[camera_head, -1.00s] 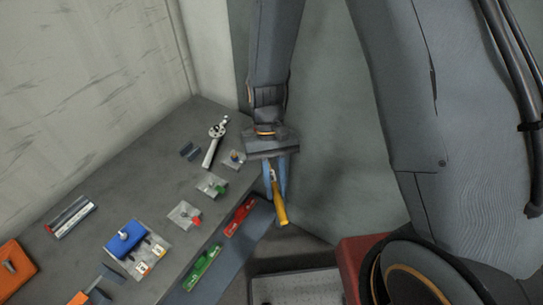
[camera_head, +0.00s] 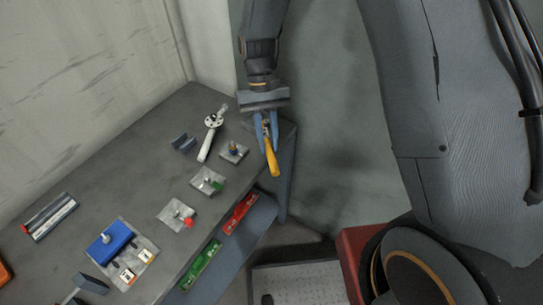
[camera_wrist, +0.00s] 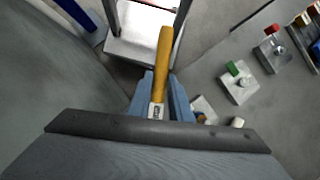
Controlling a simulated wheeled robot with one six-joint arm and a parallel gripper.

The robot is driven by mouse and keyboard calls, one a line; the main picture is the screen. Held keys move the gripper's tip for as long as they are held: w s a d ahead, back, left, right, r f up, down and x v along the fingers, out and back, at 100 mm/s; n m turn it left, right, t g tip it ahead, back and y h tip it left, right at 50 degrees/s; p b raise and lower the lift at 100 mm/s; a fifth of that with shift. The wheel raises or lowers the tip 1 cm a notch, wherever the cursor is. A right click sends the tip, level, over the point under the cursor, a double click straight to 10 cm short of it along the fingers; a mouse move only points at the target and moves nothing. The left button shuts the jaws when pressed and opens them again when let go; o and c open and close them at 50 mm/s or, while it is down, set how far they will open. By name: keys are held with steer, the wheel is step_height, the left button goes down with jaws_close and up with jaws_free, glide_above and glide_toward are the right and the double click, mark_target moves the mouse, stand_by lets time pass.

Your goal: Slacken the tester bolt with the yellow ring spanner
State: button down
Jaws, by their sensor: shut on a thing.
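The handle points away from my wrist; the spanner's other end is hidden between the blue fingers. In the wrist view the spanner (camera_wrist: 164,58) stands out from between the fingers. A blue block (camera_head: 108,243) with an upright pale bolt sits on a plate at the front left; I cannot tell whether it is the tester. Small plates carry bolts with a blue-and-yellow mark (camera_head: 233,151), a green tag (camera_head: 208,181) and a red tag (camera_head: 178,213).
A white-handled tool (camera_head: 211,134) and a dark block (camera_head: 183,144) lie at the back. The wall borders the bench (camera_head: 120,155). A red box (camera_head: 357,250) stands at lower right.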

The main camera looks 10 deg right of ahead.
steer(key=w+a+m+y, duration=0.1)
steer(key=a+m, duration=0.1)
steer(key=a, duration=0.1)
steer(key=a+m+y+b, duration=0.1)
steer(key=a+m, duration=0.1)
steer(key=a, duration=0.1)
steer(key=w+a+m+y+b, duration=0.1)
steer(key=a+m, duration=0.1)
steer(key=a, duration=0.1)
steer(key=shift+w+m+t, duration=0.3)
steer(key=shift+w+m, duration=0.05)
steer(key=shift+m, duration=0.05)
steer(key=w+a+m+t+y+p, duration=0.1)
steer(key=w+a+m, duration=0.2)
steer(key=w+a+m+t+y+p, duration=0.1)
steer(key=w+a+m, duration=0.2)
steer(key=shift+w+a+m, duration=0.1)
steer(key=shift+a+m, duration=0.05)
steer(key=shift+m, duration=0.25)
steer(key=shift+w+a+m+t, duration=0.45)
steer(key=shift+w+m, duration=0.25)
steer(key=shift+w, duration=0.1)
steer(key=shift+s+a+p, duration=0.1)
steer(key=shift+p, duration=0.35)
steer(key=shift+f+b, duration=0.45)
steer(key=shift+f, duration=0.5)
